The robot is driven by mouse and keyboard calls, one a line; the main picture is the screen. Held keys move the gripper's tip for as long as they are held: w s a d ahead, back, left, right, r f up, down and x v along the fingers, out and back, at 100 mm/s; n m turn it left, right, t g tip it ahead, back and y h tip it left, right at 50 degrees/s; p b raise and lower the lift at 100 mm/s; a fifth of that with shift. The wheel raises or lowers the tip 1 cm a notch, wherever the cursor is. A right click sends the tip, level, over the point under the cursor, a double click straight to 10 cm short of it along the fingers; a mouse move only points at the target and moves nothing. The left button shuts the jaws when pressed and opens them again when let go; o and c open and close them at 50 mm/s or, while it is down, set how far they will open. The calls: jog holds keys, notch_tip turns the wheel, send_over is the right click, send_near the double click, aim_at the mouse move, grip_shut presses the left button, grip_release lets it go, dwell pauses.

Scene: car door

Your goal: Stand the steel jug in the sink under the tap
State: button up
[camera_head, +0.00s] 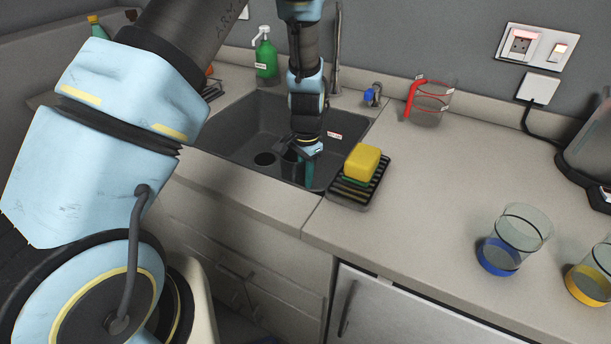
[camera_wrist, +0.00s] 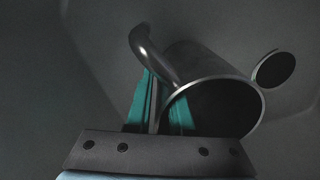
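The steel jug (camera_wrist: 205,75) shows in the wrist view with its round mouth toward the camera and its curved handle (camera_wrist: 147,45) at the left. My gripper (camera_wrist: 162,112) has its teal fingers close on both sides of the handle, so it looks shut on it. In the head view my gripper (camera_head: 307,172) reaches down into the dark sink (camera_head: 235,135), with the jug (camera_head: 289,164) partly hidden beside it. I cannot tell whether the jug's base touches the sink floor. The steel tap (camera_head: 337,50) rises behind the sink, partly hidden by my arm.
A yellow sponge (camera_head: 362,162) lies on a black rack (camera_head: 350,192) just right of the sink. Glass beakers (camera_head: 513,240) stand on the right counter. The sink drain (camera_head: 264,159) is left of the jug.

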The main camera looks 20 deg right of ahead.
jog(key=shift+o, duration=1)
notch_tip(320, 180, up, 12)
jog(key=shift+r+b, duration=0.2)
jog(key=shift+b, duration=0.75)
jog(key=a+r+n, duration=0.1)
jog(key=a+n, duration=0.2)
jog(key=a, duration=0.5)
jog(key=a+r+n, duration=0.2)
jog(key=a+n, duration=0.1)
jog(key=a, duration=0.4)
jog(key=a+r+n, duration=0.2)
jog(key=a+n, duration=0.1)
jog(key=a, duration=0.5)
jog(key=shift+s+a+r+n+t+h, duration=0.1)
jog(key=shift+s+a+n+t+h, duration=0.1)
jog(key=shift+a+n+t+h, duration=0.15)
jog(key=s+a+n, duration=0.4)
jog(key=a, duration=0.3)
jog(key=shift+s+a+r+t, duration=0.3)
jog(key=shift+a+r+t, duration=0.05)
jog(key=shift+a+r, duration=0.05)
